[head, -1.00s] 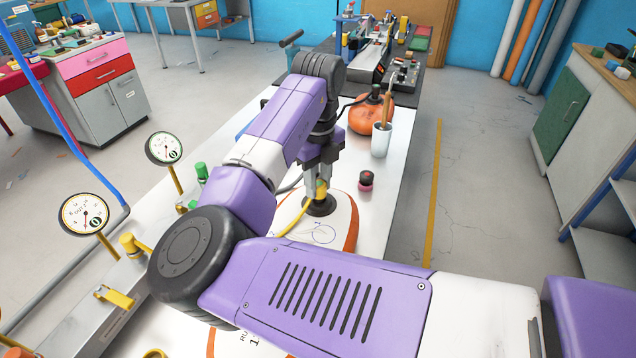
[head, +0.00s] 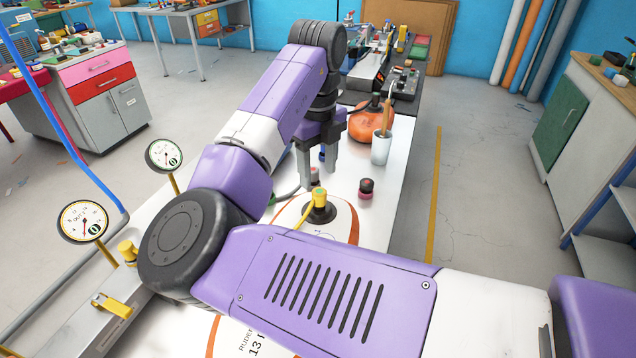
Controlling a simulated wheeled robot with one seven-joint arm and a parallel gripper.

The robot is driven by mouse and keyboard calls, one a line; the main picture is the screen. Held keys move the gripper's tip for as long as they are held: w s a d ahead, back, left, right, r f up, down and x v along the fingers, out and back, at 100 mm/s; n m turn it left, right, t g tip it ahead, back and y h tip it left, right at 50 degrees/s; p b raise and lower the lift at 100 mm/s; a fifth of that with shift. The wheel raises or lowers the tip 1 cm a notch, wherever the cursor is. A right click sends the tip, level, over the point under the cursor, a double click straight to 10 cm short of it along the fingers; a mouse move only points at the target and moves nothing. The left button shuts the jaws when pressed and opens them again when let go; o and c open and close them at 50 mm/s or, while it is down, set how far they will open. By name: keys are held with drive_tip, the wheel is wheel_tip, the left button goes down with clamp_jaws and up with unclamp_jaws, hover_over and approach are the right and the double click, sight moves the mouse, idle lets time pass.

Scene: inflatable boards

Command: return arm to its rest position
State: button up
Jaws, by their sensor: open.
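My gripper (head: 318,172) hangs from my purple and white arm (head: 270,115) above the white bench in the head view. Its two grey fingers point down, apart and empty. The yellow-topped black valve fitting (head: 319,207) stands on the white and orange board (head: 338,225), a little below and in front of the fingers, not touching them. A yellow hose runs from the fitting to the lower left. My forearm hides much of the board.
A small black and pink knob (head: 366,188) and a white cup with a brush (head: 381,148) stand right of my gripper. An orange round object (head: 372,127) sits behind. Two dial gauges (head: 83,222) rise at left. The floor right of the bench is clear.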

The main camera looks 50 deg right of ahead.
drive_tip(key=shift+r, duration=0.75)
